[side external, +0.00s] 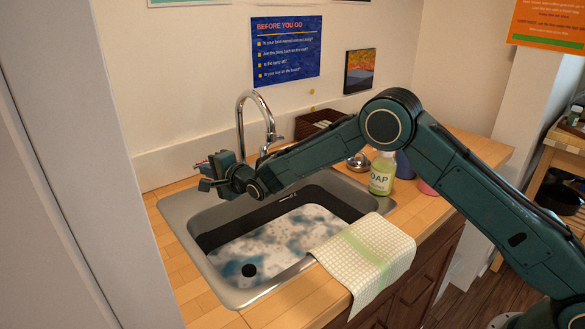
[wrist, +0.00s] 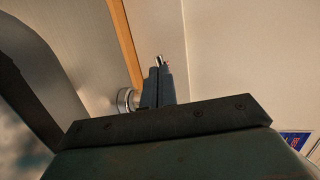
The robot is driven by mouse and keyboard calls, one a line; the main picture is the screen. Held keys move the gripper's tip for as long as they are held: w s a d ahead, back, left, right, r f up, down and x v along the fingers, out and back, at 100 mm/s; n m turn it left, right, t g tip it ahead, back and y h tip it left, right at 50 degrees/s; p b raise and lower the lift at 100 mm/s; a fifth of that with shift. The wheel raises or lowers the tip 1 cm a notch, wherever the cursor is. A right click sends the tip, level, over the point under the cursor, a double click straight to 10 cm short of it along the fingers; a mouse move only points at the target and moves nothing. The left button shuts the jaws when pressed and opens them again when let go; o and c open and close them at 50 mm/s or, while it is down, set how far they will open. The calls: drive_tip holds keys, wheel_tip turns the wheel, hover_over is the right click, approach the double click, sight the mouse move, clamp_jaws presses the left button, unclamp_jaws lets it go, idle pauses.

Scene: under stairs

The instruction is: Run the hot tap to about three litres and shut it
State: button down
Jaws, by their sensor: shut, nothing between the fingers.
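The chrome tap (side external: 256,118) arches up at the back of the steel sink (side external: 187,212). Mottled white and blue-grey foam or water (side external: 290,238) covers the sink's bottom, with a dark round spot at the front left. No stream shows clearly under the spout. My gripper (side external: 206,184) is over the sink's back left rim, left of the spout, shut and empty. A small red piece shows behind it; I cannot tell whether it is the hot handle. In the wrist view, the closed fingers (wrist: 160,74) are beside a round chrome fitting (wrist: 127,100); contact is unclear.
A checked cloth (side external: 368,255) hangs over the sink's front right edge. A soap bottle (side external: 382,174) stands right of the sink, with a blue item and a pink item behind. A dark tray (side external: 315,130) is at the back. My arm spans the sink's back right.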

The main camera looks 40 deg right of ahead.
drive_tip(key=a+v, duration=0.2)
drive_tip(key=v, duration=1)
drive_tip(key=shift+s, duration=0.3)
drive_tip(key=shift+r, duration=0.15)
drive_tip(key=s+d+r+n+g+h, duration=0.3)
drive_tip(key=s+d+r+n+g, duration=0.25)
drive_tip(key=s+d+r, duration=0.8)
drive_tip(key=s+d+f+n+g, duration=0.1)
drive_tip(key=s+d+n, duration=0.1)
drive_tip(key=s, duration=0.7)
drive_tip(key=s+d+n+g, duration=0.2)
drive_tip(key=s+n, duration=0.3)
drive_tip(key=s, duration=0.5)
drive_tip(key=s+d+f+n+g, duration=0.1)
drive_tip(key=s+d+n, duration=0.1)
drive_tip(key=s, duration=0.8)
drive_tip(key=shift+s+f+n, duration=0.2)
drive_tip(key=shift+f+n, duration=0.15)
drive_tip(key=shift+n, duration=0.3)
